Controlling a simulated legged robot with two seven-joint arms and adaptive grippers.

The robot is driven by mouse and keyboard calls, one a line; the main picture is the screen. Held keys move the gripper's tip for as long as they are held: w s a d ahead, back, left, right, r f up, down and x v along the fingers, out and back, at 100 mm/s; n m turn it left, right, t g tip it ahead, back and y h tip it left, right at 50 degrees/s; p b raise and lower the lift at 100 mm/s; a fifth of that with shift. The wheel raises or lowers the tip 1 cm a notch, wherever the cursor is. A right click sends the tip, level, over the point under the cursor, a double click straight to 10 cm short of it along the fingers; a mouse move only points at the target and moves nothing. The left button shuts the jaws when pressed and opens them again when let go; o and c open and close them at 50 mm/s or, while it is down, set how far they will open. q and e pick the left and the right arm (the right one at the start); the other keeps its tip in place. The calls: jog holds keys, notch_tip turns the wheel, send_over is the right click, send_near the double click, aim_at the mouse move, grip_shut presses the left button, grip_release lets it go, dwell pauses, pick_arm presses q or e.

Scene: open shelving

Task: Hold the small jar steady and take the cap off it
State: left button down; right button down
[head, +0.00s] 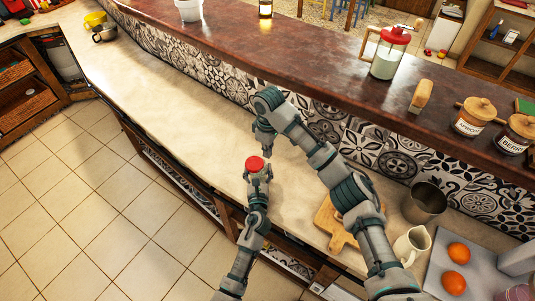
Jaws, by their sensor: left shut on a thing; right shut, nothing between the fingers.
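The small jar's red cap (256,163) shows at the tip of my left arm, over the pale counter. My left gripper (258,174) is shut on the small jar just below the cap. The jar's body is hidden by the fingers, so I cannot tell whether it touches the counter. My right gripper (265,143) is shut and empty. It points down just beyond the cap in the picture, and a small gap seems to lie between them. The cap appears to sit on the jar.
A wooden board (337,241), a metal cup (425,203), a cream pitcher (411,245) and oranges (457,252) on a grey tray (437,267) stand at the right. A raised brown ledge (300,60) bears labelled jars (474,117) and a red-lidded glass jar (388,55).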

pick_arm(q)
grip_release()
jog(key=shift+f, duration=0.1)
jog(key=s, duration=1.2)
jog(key=shift+a, duration=0.2)
